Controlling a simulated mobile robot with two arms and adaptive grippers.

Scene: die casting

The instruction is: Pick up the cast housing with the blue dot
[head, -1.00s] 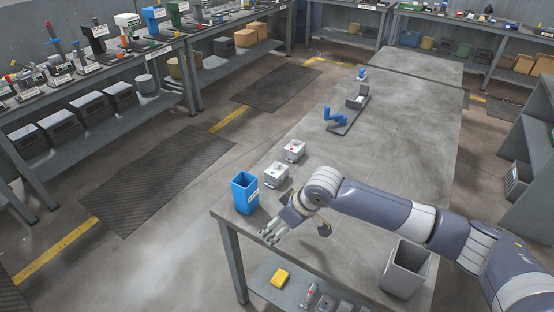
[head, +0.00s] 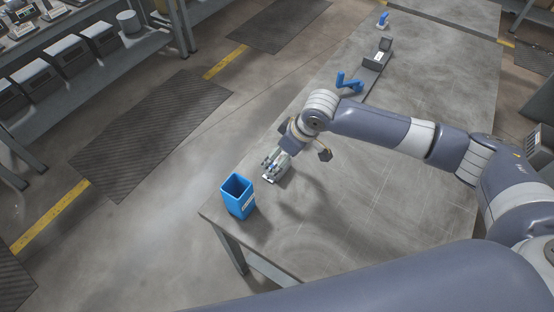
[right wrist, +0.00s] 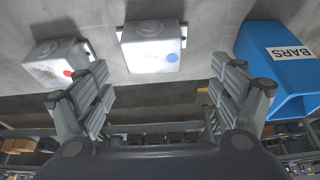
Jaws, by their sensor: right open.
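The cast housing with the blue dot is a pale grey block; in the right wrist view it (right wrist: 152,47) lies ahead, between the two open fingers and a little beyond their tips. In the head view my right gripper (head: 271,166) is over this housing (head: 270,180) at the table's left edge and partly covers it. My right gripper is open and empty, also in the right wrist view (right wrist: 160,95). A similar housing with a red dot (right wrist: 58,62) lies left of it in the wrist view; in the head view my arm hides it. My left gripper is out of view.
A blue bin (head: 238,197), labelled BARS in the wrist view (right wrist: 280,65), stands close beside the blue-dot housing near the table corner. The table's (head: 400,195) middle is clear.

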